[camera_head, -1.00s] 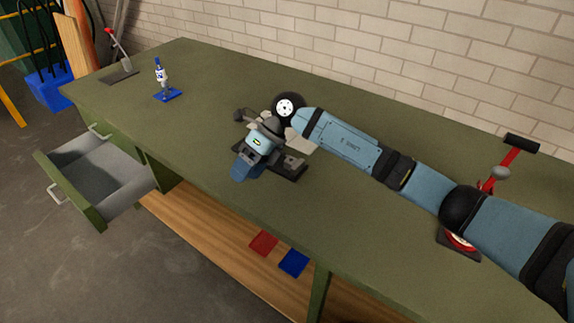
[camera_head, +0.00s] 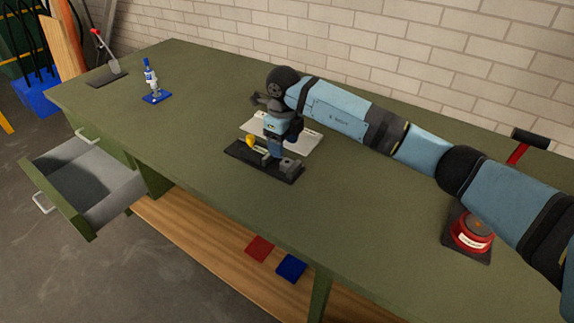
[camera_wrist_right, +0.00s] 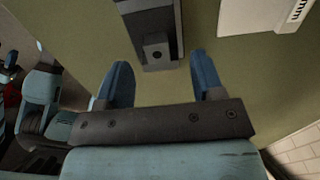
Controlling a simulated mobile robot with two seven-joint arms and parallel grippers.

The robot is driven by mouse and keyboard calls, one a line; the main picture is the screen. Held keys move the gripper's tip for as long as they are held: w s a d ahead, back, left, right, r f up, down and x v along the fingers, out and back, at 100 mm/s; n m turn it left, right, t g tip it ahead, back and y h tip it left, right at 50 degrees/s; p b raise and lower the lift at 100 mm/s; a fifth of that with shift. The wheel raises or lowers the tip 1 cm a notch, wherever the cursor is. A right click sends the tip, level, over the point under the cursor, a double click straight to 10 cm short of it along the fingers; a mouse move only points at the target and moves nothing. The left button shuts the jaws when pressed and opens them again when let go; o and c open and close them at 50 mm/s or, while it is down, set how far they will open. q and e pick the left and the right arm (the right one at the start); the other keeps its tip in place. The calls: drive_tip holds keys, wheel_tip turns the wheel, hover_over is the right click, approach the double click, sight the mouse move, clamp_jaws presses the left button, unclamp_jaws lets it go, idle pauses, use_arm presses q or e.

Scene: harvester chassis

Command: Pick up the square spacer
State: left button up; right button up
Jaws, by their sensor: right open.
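A dark block with a square, holed top (camera_wrist_right: 156,52) sits at the near end of a dark plate in the right wrist view, likely the square spacer. A grey block (camera_head: 290,166) also shows on the black plate (camera_head: 243,152) in the head view; I cannot tell for sure that it is the same piece. My right gripper (camera_wrist_right: 163,75) is open, with one blue finger to each side of the block's near end and nothing held. In the head view the right gripper (camera_head: 274,147) hangs over the plate and hides part of it. My left gripper is out of view.
A yellow piece (camera_head: 250,141) stands on the plate. A white plate (camera_head: 300,137) lies just behind. A blue-based clamp (camera_head: 156,96) stands at the far left of the green bench (camera_head: 210,110); a red device (camera_head: 473,232) is at right. An open drawer (camera_head: 95,185) juts from the front.

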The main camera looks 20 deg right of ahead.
sight(283, 160)
drive_tip(key=f, duration=0.5)
drive_tip(key=shift+s+a+f, duration=0.1)
drive_tip(key=shift+s+a, duration=0.1)
drive_tip(key=shift+s, duration=0.05)
drive_tip(key=c, duration=1.1)
